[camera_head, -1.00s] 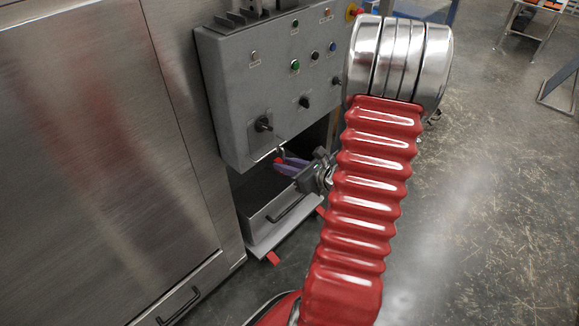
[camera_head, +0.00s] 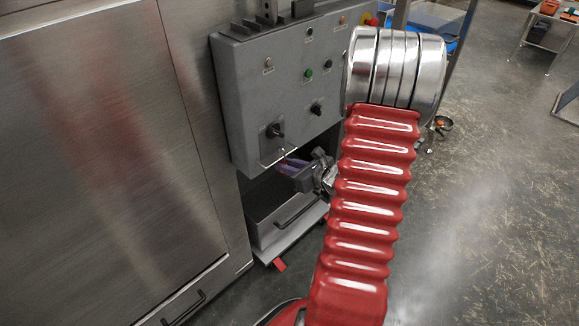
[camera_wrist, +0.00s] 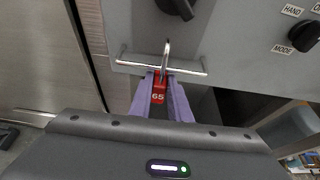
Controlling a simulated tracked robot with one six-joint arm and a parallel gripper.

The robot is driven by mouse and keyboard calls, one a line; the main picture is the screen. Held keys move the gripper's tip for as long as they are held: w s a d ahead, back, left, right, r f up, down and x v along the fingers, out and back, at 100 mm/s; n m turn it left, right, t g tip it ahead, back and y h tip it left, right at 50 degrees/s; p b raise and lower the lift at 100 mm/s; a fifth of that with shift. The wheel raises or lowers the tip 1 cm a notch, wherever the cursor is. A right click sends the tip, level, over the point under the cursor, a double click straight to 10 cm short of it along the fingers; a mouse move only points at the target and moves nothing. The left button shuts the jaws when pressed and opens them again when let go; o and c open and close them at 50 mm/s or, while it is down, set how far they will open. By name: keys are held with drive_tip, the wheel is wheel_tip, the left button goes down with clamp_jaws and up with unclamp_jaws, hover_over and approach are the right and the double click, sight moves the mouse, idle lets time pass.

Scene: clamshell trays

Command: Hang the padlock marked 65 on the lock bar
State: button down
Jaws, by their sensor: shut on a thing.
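The red padlock marked 65 (camera_wrist: 158,91) is upright between the purple fingers of my gripper (camera_wrist: 160,84), which is shut on it. Its silver shackle points up and overlaps the lock bar (camera_wrist: 192,71), a thin horizontal metal bar along the bottom of the grey control box. I cannot tell whether the shackle is around the bar or only in front of it. In the head view my gripper (camera_head: 290,166) is just below the box's lower edge, close to the bar (camera_head: 270,164). The padlock is mostly hidden there.
The grey control box (camera_head: 240,105) has knobs and buttons above the bar. A dark knob (camera_wrist: 177,8) is just above the shackle in the wrist view. Below the box is an open recess with a grey drawer (camera_head: 285,222). A large steel panel (camera_head: 100,150) stands at left.

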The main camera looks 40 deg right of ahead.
drive_tip(key=shift+f, duration=1.35)
drive_tip(key=c, duration=1.6)
unclamp_jaws()
drive_tip(key=shift+o, duration=0.2)
drive_tip(key=shift+s, duration=0.1)
drive_tip(key=v, duration=1.3)
drive_tip(key=shift+s, duration=0.25)
